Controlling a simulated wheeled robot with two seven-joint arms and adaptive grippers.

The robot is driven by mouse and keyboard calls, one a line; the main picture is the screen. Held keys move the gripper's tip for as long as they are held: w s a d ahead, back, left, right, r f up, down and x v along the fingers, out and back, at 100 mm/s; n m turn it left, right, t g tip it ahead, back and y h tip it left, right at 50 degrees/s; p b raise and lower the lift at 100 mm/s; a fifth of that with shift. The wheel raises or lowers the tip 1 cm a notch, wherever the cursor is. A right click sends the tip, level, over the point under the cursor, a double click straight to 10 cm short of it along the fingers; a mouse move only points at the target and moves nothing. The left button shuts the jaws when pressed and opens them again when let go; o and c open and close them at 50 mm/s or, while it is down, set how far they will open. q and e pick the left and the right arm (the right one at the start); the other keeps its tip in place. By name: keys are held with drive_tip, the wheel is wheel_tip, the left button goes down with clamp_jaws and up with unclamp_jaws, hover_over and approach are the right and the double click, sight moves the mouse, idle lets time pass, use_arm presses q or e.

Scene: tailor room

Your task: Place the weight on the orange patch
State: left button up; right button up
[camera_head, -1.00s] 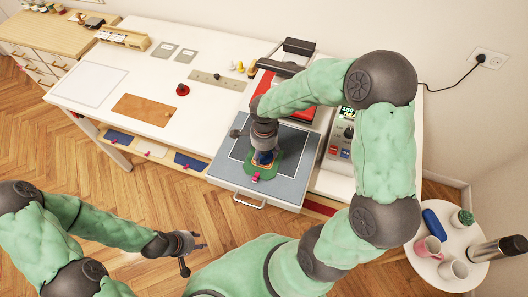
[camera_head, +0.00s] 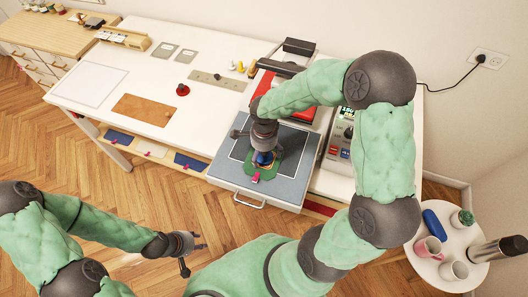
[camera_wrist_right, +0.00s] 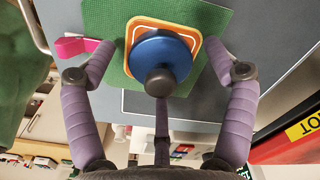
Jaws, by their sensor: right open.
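The weight (camera_wrist_right: 160,60) is a blue disc with a dark knob. In the right wrist view it lies over the orange patch (camera_wrist_right: 190,26), whose orange and cream border shows around it. The patch lies on a green cloth (camera_wrist_right: 100,20). My right gripper (camera_wrist_right: 160,62) is open, with its purple fingers on both sides of the weight and apart from it. In the head view the weight (camera_head: 262,158) shows below my right gripper (camera_head: 263,150), partly hidden. My left gripper (camera_head: 194,255) is empty with its fingers spread, low in front of the table.
The green cloth lies on a grey pull-out platen (camera_head: 230,176) with a handle. A pink tab (camera_wrist_right: 75,46) sits at the cloth's edge. A red disc with a black knob (camera_head: 183,89) stands on the white table, beside a brown mat (camera_head: 145,109). A control box (camera_head: 338,150) stands right.

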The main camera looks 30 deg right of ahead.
use_arm(q)
drive_tip(key=shift+r+p, duration=0.5)
drive_tip(key=shift+r, duration=0.15)
use_arm(e)
wheel_tip(320, 180, up, 12)
